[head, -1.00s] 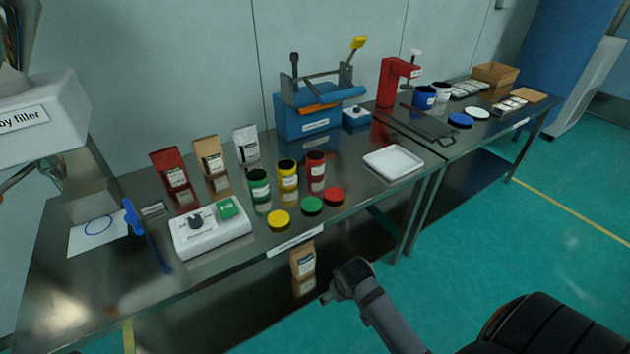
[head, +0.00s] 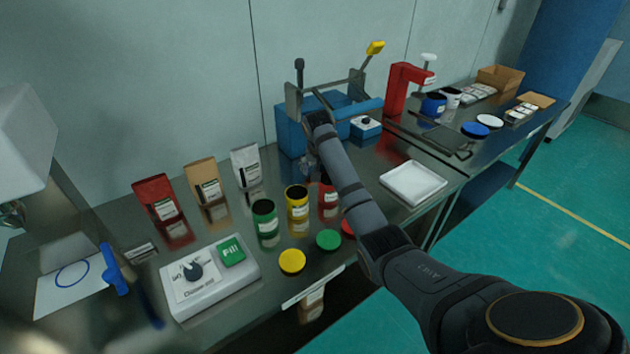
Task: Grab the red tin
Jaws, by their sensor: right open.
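The red tin (head: 327,200) stands upright on the steel table, to the right of the yellow tin (head: 297,203) and the green tin (head: 265,220). My right forearm covers its right part in the head view. My right gripper (head: 309,163) is open, beyond and above the red tin, in front of the blue machine. It is small and partly hidden behind my wrist, and I see nothing in it. The red lid (head: 347,228) lies in front of the tin, mostly hidden by my arm. My left gripper is not in view.
The blue sieve machine (head: 290,137) stands behind the tins. A yellow lid (head: 292,261) and green lid (head: 328,240) lie in front. A white tray (head: 413,198) is at the right, a white control box (head: 190,297) at the left. Several bags stand along the back.

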